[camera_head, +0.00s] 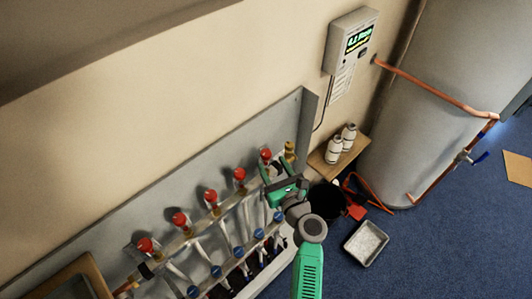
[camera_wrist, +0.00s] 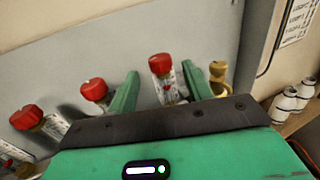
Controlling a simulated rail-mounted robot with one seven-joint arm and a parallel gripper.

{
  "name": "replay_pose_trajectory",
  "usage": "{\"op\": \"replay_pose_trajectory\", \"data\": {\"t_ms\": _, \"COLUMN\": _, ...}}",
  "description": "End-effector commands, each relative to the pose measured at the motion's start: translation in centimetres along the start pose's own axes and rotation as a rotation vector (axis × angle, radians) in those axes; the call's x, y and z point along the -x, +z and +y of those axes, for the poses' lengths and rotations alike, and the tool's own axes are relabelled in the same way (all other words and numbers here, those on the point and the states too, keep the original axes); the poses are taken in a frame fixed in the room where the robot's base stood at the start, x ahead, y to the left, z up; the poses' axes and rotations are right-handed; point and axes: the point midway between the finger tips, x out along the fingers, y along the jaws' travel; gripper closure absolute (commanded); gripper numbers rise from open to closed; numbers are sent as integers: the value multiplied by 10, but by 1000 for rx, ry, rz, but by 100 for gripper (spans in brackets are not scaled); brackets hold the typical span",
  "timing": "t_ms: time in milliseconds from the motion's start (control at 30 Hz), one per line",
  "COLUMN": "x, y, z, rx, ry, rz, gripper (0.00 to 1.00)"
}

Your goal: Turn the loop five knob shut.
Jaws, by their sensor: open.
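The manifold (camera_head: 208,227) carries a row of several red knobs along its upper bar. The rightmost red knob (camera_head: 265,155) is beside a brass fitting (camera_head: 289,150); I take it as the loop five knob, but no number on it is readable. In the wrist view this knob (camera_wrist: 160,64) shows between my two green fingers, with a clear gap on both sides. My gripper (camera_head: 275,171) is open and empty, close in front of the knob. I cannot tell whether the fingertips reach its depth. The right finger lies close to the brass fitting (camera_wrist: 218,75) in the wrist view.
The neighbouring red knob (camera_wrist: 94,90) is left of my left finger. Blue-capped valves (camera_head: 258,233) line the lower bar. A wooden shelf (camera_head: 325,166) with white bottles (camera_head: 334,149), a dark bucket (camera_head: 327,199) and a grey tray (camera_head: 366,243) are to the right. Open blue floor lies beyond.

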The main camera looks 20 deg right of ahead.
Motion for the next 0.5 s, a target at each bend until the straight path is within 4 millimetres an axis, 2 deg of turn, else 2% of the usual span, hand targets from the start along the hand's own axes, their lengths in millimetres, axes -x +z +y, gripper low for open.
{"op": "replay_pose_trajectory", "data": {"t_ms": 33, "x": -12, "y": -2, "z": 0, "rx": 0, "ry": 1, "rz": -3, "gripper": 50}}
{"op": "replay_pose_trajectory", "data": {"t_ms": 200, "x": -41, "y": -2, "z": -1, "rx": 2, "ry": -2, "rz": -1, "gripper": 50}}
{"op": "replay_pose_trajectory", "data": {"t_ms": 333, "x": -53, "y": -2, "z": 0, "rx": 3, "ry": -1, "rz": 0, "gripper": 50}}
{"op": "replay_pose_trajectory", "data": {"t_ms": 500, "x": -56, "y": 0, "z": 0, "rx": 4, "ry": -1, "rz": 1, "gripper": 50}}
